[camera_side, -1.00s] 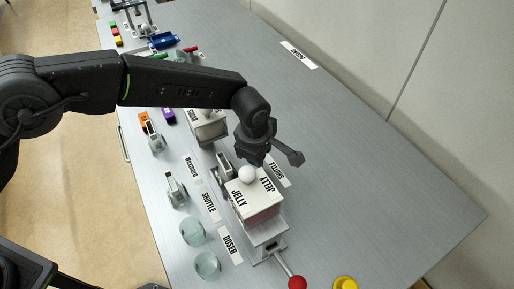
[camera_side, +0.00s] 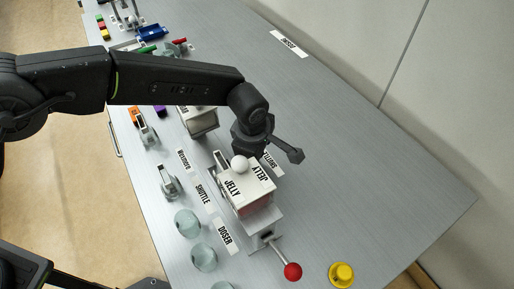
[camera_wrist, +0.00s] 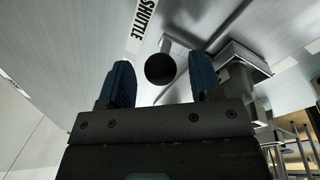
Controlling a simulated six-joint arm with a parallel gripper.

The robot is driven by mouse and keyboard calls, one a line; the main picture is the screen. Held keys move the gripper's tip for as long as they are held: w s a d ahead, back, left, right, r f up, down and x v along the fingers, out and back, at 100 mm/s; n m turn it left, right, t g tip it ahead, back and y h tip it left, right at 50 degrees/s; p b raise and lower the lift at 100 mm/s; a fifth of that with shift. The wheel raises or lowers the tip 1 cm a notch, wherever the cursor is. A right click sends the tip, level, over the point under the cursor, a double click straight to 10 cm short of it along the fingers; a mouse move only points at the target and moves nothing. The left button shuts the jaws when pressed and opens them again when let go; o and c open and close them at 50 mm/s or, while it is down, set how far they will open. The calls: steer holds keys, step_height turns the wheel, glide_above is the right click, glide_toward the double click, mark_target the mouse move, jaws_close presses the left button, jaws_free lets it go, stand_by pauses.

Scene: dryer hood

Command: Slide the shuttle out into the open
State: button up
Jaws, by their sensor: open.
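In the side view a white JELLY box (camera_side: 243,188) with a white knob (camera_side: 239,163) sits on a grey metal doser. One SHUTTLE label (camera_side: 204,195) lies left of it; another, partly hidden, lies behind it. My gripper (camera_side: 270,157) hangs behind the box, its fingertips partly hidden there. In the wrist view my gripper (camera_wrist: 160,83) is open, with blue pads either side of a dark round knob (camera_wrist: 160,69). I cannot tell whether the pads touch it. A SHUTTLE label (camera_wrist: 143,22) lies just beyond. The shuttle's body is not clearly visible.
A red-balled lever (camera_side: 293,271) sticks out at the doser's front, near a yellow button (camera_side: 341,274). Glass jars (camera_side: 187,222) stand at the left, by a DOSER label (camera_side: 225,234). A grey box (camera_side: 199,121) stands behind. The table's right side is clear.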

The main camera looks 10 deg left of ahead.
step_height(320, 180, up, 13)
steer(key=s, duration=0.2)
steer(key=shift+s+a+r, duration=0.15)
steer(key=shift+s+a, duration=0.1)
steer(key=shift+s, duration=0.05)
stand_by(0.3)
steer(key=s+a+r+m+t, duration=0.1)
steer(key=s+a+r+m, duration=0.1)
steer(key=a+r, duration=0.35)
steer(key=s+a+r+m, duration=0.2)
steer(key=a+r+m, duration=0.1)
steer(key=a, duration=0.6)
steer(key=s+a+r+m+t, duration=0.1)
steer(key=a+r+m, duration=0.1)
steer(key=a+r, duration=0.35)
steer(key=s+a+f+m, duration=0.2)
steer(key=s+a+m, duration=0.2)
steer(key=s+a, duration=0.3)
steer(key=s+a+f+m+t, duration=0.1)
steer(key=s+a+f+m, duration=0.1)
steer(key=s+a+m, duration=0.2)
steer(key=s+a, duration=0.3)
steer(key=s, duration=0.2)
steer(key=shift+a+f+m, duration=0.25)
steer(key=shift+m, duration=0.15)
